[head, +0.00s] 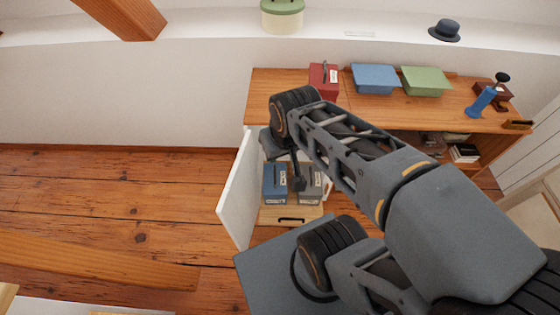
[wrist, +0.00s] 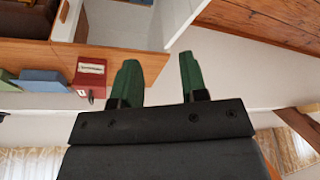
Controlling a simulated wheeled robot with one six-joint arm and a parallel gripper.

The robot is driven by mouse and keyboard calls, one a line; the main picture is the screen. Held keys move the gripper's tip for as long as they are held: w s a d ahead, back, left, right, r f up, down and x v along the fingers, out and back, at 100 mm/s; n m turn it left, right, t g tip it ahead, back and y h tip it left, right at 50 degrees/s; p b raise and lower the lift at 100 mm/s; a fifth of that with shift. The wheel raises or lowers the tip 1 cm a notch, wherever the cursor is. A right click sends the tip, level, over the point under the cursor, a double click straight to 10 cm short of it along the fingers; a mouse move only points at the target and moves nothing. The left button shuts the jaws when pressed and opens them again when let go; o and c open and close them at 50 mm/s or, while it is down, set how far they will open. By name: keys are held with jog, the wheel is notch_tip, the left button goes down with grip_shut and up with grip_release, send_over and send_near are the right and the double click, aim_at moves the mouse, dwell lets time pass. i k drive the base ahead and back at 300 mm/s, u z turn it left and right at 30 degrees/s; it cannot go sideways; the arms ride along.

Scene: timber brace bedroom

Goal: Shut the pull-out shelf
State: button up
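The pull-out shelf (head: 270,214) is drawn out of the wooden cabinet, low down beside an open white door (head: 238,190). Its pale wooden front has a dark handle (head: 291,219). A blue box file (head: 275,186) and a grey box file (head: 311,188) stand on it. My gripper hangs over the shelf area in the head view, where my arm partly hides it and the cabinet front. In the wrist view my gripper (wrist: 158,82) has its two green fingertips spread apart with nothing between them. I cannot tell whether it touches the shelf.
Books (head: 464,153) sit in the right compartment. The wooden floor (head: 110,190) left of the door is clear.

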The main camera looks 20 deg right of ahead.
aim_at(290, 215)
jog(key=k, duration=0.5)
jog(key=u, duration=3)
jog(key=k, duration=1.1)
jog(key=z, duration=0.75)
